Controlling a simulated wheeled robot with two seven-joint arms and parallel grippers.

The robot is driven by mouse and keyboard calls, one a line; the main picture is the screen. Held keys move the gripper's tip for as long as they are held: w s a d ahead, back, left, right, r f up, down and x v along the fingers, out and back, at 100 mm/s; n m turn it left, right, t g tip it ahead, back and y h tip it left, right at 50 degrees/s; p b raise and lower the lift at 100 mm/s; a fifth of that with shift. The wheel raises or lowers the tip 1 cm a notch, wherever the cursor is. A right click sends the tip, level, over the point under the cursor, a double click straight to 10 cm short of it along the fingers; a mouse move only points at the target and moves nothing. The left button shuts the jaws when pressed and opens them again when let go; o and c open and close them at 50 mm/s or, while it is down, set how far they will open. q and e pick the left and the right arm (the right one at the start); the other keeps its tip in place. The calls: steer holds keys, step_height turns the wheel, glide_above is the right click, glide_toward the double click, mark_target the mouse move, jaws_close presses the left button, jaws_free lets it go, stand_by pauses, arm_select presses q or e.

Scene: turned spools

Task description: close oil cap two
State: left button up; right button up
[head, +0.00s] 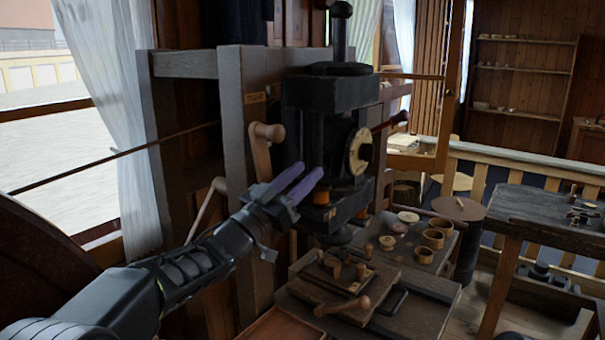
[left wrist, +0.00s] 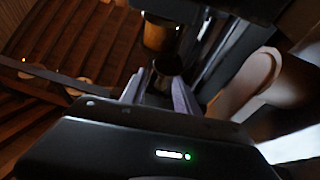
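A dark press-like machine (head: 322,100) stands at the centre of the head view. A small orange-brass cap (head: 321,195) sits low on its front, and a second orange piece shows farther right (head: 363,213). I cannot tell which is oil cap two. My left gripper (head: 312,170) has its two purple fingers apart, with the tips just above and in front of the nearer cap. In the left wrist view, a brass cylinder (left wrist: 157,35) hangs beyond the fingers (left wrist: 160,88), and a dark round piece (left wrist: 166,66) shows between them. Contact is unclear. My right gripper is not in view.
A red-purple lever (head: 391,122) sticks out right. Below is a bench with wooden cups (head: 433,239) and a wooden fixture (head: 342,278). A dark table (head: 540,213) stands right.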

arm_select(q)
steer(key=shift+c, duration=0.4)
jaws_close()
